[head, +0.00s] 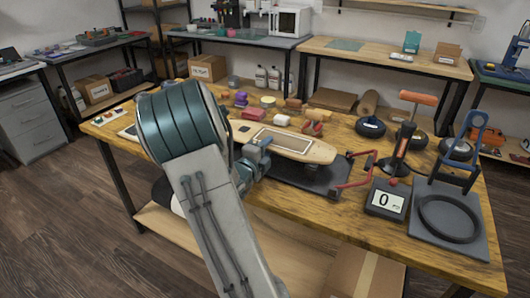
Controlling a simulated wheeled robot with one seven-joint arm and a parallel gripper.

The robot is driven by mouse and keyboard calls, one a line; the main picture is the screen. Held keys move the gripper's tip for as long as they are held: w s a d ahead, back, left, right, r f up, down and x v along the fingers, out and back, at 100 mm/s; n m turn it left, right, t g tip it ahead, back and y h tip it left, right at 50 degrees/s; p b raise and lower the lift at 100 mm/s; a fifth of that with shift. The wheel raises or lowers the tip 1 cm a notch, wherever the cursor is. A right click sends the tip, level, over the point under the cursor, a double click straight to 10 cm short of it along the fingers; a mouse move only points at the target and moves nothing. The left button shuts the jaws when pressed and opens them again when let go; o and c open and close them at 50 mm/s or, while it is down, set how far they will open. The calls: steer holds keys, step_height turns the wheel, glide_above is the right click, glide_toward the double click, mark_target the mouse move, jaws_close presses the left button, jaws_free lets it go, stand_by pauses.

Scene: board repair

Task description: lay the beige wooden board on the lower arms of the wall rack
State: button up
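The beige wooden board (318,154) has rounded ends and a pale rectangular panel on top. It lies roughly flat over a dark stand or tray (308,180) on the workbench; I cannot tell whether the two touch. My gripper (262,152) is at the board's near left edge, partly hidden by my own arm. Its fingertips are too small to tell whether they are open or closed on the board. A red bent frame (355,172) stands at the right end of the dark stand. I cannot make out a wall rack with lower arms in this view.
The wooden workbench (440,278) holds several small coloured items behind the board. A scale (386,199) reading 0, a blue chair-shaped stand (462,150), a dark ring (448,217) and an orange-handled tool (403,148) crowd its right side. Other tables line the walls.

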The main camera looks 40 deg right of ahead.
steer(key=shift+c, duration=0.4)
jaws_close()
steer(key=shift+r+p, duration=0.35)
steer(key=shift+r, duration=1.3)
steer(key=shift+w, duration=0.1)
steer(key=s+a+r+p, duration=0.1)
steer(key=s+a+r, duration=0.1)
steer(key=a, duration=0.3)
steer(key=s+a+r+p, duration=0.1)
steer(key=s+a+r, duration=0.1)
steer(key=a, duration=0.4)
steer(key=shift+s+r, duration=0.35)
steer(key=shift+r, duration=0.1)
